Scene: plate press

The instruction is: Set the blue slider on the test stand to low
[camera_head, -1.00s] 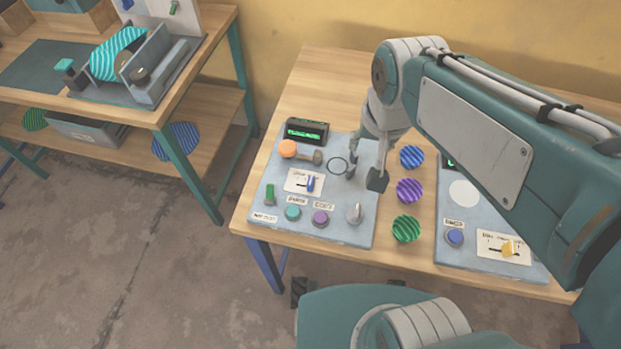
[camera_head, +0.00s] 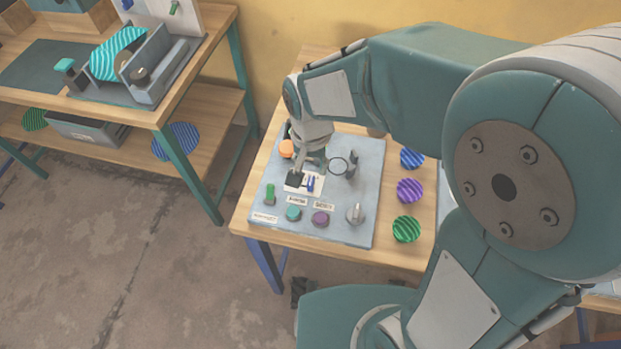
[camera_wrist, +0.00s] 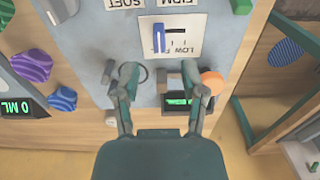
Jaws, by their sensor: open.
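The test stand (camera_head: 342,228) is a grey-blue panel on the right table. Its blue slider (camera_head: 310,184) stands upright on a white label plate, toward the plate's right side. In the wrist view the blue slider (camera_wrist: 159,38) sits toward the left of the white plate (camera_wrist: 185,30), with tick marks to its right and a partly readable LOW label below. My gripper (camera_head: 307,172) is over the panel beside the slider, partly covering the plate. In the wrist view my gripper (camera_wrist: 159,76) is open and empty, its fingers apart below the slider in the picture.
An orange knob (camera_wrist: 213,82) and a green-lit display (camera_wrist: 178,101) lie close to the right finger. A green switch (camera_head: 270,194), teal button (camera_head: 293,213), purple button (camera_head: 320,218) and grey knob (camera_head: 355,213) line the panel's front. Striped discs (camera_head: 409,191) lie to its right.

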